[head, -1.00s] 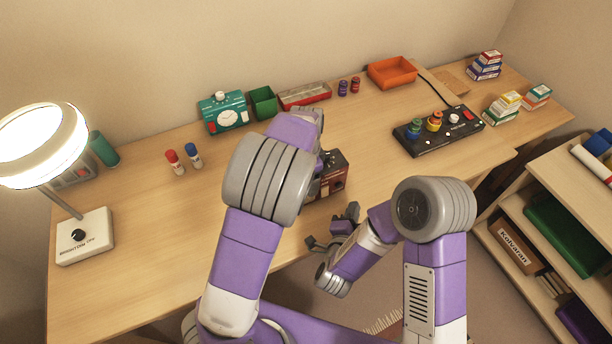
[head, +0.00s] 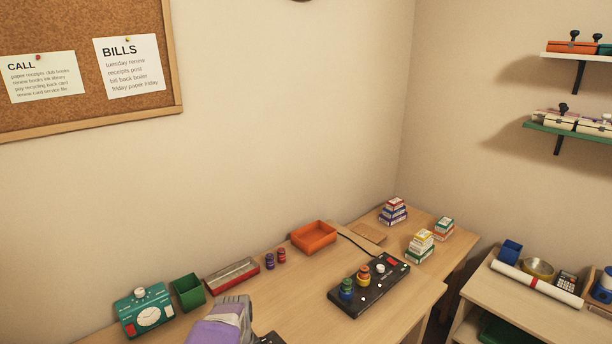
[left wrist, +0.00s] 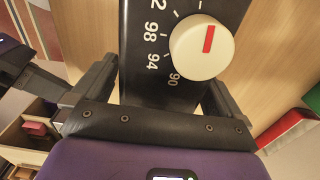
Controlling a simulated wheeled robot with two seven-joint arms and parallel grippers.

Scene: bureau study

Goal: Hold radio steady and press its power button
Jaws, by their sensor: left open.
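The radio (left wrist: 150,60) shows in the left wrist view as a black face with white frequency numbers. It has a round white dial (left wrist: 202,47) with a red mark. My left gripper (left wrist: 163,80) is open, with one finger on each side of the black face; I cannot tell whether they touch it. The power button is not clearly seen. In the head view only part of my left arm shows at the bottom edge, beside a dark bit that may be the radio. A dark and purple part at the left of the left wrist view is probably my right gripper (left wrist: 35,80); its jaws are unclear.
On the desk are a teal device with a dial (head: 144,311), a green bin (head: 188,292), a red tray (head: 232,275), an orange tray (head: 314,237) and a black control panel (head: 370,290). Small stacked boxes (head: 420,245) stand at the right. A shelf unit (head: 515,300) is beside the desk.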

